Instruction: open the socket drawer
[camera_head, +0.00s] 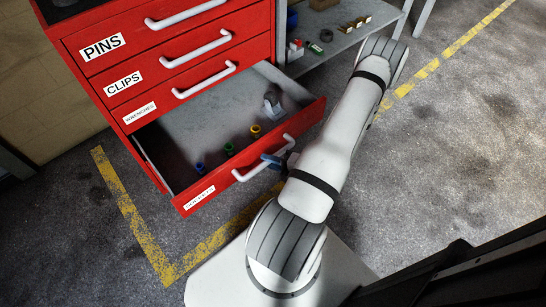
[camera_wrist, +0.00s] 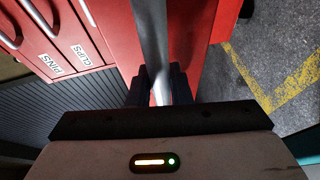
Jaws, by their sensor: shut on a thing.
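The socket drawer (camera_head: 190,200) is the lowest drawer of the red cabinet and stands pulled well out, its inside showing in the head view. Its label is hard to read. Its white bar handle (camera_head: 247,175) runs along the front. My gripper (camera_head: 277,161) is at the right part of this handle, shut on it. In the wrist view the handle (camera_wrist: 152,35) passes as a grey bar between the dark fingers of my gripper (camera_wrist: 160,85). Inside the drawer are a blue (camera_head: 200,168), a green (camera_head: 229,149) and a yellow socket (camera_head: 255,131), and a grey metal piece (camera_head: 272,104).
The drawers above, labelled PINS (camera_head: 103,48), CLIPS (camera_head: 123,84) and WRENCHES (camera_head: 139,113), are shut. A grey shelf (camera_head: 335,42) with small items stands to the right.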

